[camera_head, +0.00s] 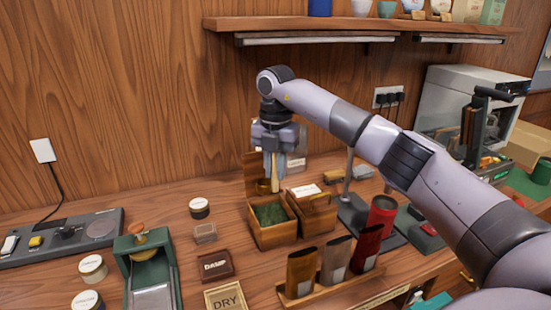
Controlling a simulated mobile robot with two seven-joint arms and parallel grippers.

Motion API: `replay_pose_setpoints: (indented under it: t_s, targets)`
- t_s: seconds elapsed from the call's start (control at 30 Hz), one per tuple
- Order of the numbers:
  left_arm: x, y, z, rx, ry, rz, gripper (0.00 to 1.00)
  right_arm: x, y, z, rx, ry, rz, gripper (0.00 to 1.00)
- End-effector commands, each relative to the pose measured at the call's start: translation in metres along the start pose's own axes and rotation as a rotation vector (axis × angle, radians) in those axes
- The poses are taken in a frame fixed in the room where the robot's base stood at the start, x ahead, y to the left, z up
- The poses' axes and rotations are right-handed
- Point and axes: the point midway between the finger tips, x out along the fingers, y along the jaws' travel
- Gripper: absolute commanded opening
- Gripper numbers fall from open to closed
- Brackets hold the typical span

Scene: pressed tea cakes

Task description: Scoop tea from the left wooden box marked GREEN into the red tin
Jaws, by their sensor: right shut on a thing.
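The left wooden box (274,237) stands open on the counter with dark green loose tea (270,214) inside. I cannot read a GREEN mark on it. My right gripper (273,160) is above the box's back part, pointing down, shut on a slim tan scoop (275,184). The scoop hangs upright, its lower end at the box's back edge; I cannot tell whether it touches the tea. The red tin (381,216) stands upright to the right, past the second wooden box. My left gripper is not in view.
A second wooden box (317,220) adjoins the left one. A metal stand (348,180) rises behind. DASIP and DRY trays (226,298) lie front left. A shelf (370,24) hangs above.

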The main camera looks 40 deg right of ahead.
Motion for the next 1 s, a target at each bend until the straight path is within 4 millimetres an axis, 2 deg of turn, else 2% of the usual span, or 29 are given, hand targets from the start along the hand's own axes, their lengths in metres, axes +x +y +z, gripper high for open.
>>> replay_pose_setpoints:
  t_s: [0.9, 1.0]
  targets:
    - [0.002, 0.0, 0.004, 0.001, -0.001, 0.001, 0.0, 0.073, -0.009, -0.01, -0.003, -0.131, 0.11, 0.0]
    - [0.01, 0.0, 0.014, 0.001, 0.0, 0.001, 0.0, 0.083, -0.009, -0.01, -0.001, -0.146, 0.123, 0.0]
